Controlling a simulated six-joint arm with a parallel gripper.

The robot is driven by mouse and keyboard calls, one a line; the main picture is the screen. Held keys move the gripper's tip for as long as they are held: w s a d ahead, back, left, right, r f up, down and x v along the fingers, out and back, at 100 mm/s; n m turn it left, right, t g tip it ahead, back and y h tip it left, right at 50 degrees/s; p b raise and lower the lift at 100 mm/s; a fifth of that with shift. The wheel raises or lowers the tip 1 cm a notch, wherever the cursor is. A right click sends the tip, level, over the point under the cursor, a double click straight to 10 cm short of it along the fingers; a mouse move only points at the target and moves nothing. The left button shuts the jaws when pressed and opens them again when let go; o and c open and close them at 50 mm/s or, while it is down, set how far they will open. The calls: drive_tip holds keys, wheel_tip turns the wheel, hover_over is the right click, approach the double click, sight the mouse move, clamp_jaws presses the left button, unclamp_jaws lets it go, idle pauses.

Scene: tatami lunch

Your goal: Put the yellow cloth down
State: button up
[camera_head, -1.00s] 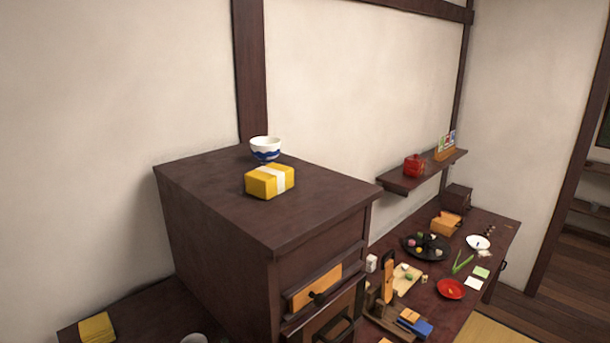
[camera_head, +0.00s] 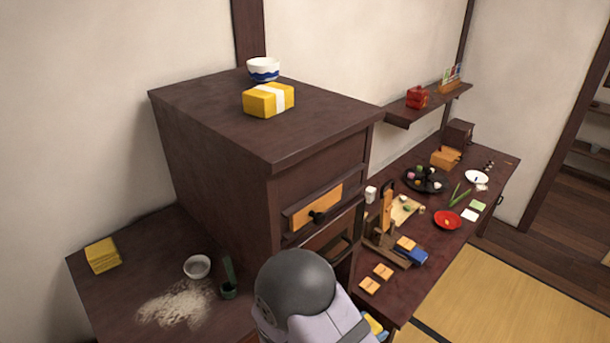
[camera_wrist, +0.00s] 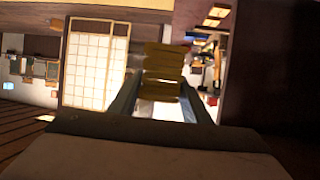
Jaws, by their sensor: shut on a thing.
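In the wrist view, my gripper (camera_wrist: 162,88) is shut on the yellow cloth (camera_wrist: 163,62), a ridged, folded-looking yellow bundle between the two fingers. It appears held clear of any surface. Another folded yellow stack (camera_head: 102,256) lies at the left on the low dark counter (camera_head: 120,295).
The tall chest (camera_head: 215,155) carries a yellow box with a white band (camera_head: 268,99) and a bowl (camera_head: 263,68). The right counter is crowded.

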drive_tip(key=shift+f+b, duration=2.55)
drive_tip(key=shift+f, duration=0.1)
drive_tip(key=shift+d+r, duration=0.1)
